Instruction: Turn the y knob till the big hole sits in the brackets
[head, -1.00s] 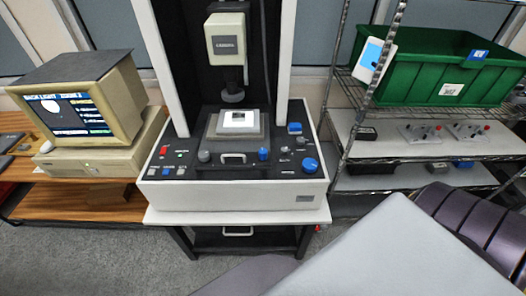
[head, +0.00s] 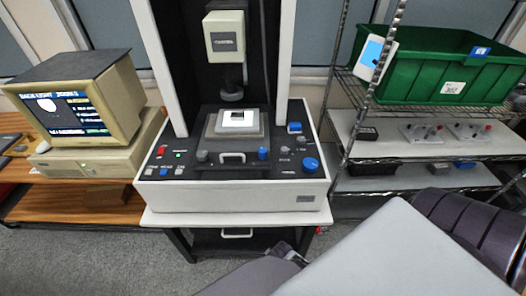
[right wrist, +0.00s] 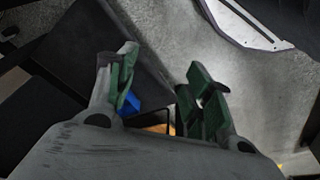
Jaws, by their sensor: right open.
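The measuring machine (head: 240,196) stands in the middle of the head view. A large blue knob (head: 310,165) is at the right of its panel, a smaller blue knob (head: 264,153) is near the middle, and a grey knob (head: 202,156) is left of it. Their labels are too small to read, so I cannot tell which is y. A pale plate (head: 238,118) lies on the stage. The monitor (head: 68,113) shows a white round shape at its left; brackets are not discernible. My right gripper (right wrist: 162,88) is open and empty, away from the knobs. My left gripper is out of view.
A wire shelf (head: 400,130) at the right holds a green bin (head: 430,68) and small devices. A wooden desk (head: 85,206) carries the computer at the left. My grey right arm covers the lower right. Grey floor shows in front of the machine.

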